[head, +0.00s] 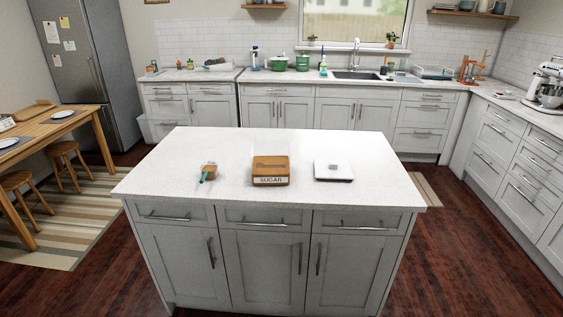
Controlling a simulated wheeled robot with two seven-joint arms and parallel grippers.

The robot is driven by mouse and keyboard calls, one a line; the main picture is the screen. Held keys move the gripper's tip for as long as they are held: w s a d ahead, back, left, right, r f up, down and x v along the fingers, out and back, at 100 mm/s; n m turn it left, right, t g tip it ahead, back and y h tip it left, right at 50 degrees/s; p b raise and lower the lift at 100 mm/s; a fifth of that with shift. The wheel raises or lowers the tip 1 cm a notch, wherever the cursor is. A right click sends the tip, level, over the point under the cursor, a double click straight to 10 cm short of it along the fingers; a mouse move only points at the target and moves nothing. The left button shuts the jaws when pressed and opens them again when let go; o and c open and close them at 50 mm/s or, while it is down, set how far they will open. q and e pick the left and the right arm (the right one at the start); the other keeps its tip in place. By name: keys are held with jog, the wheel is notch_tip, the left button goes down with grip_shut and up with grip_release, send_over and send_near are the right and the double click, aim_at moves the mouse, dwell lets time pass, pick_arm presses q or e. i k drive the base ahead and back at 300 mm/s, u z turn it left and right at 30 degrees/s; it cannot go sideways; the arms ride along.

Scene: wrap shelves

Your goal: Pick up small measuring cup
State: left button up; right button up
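On the white-topped kitchen island stands a small brownish cup-like item (210,166) with a green handle-like part (204,176) pointing toward the near side; it looks like the measuring cup, but it is too small to be sure. To its right is a wooden box labelled SUGAR (270,172), which seems to have a clear upright part at its back. Further right lies a flat white kitchen scale (333,171) with a small grey patch on top. Neither of my grippers shows in the head view.
The island top (285,205) is bare around these items, with clear gaps between them. Cabinets with a sink (354,75) line the back wall. A wooden table (50,128) with stools stands left. A stand mixer (548,85) sits on the right counter.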

aim_at(209, 170)
jog(key=z, duration=0.35)
jog(key=i, duration=0.85)
jog(key=u, duration=0.15)
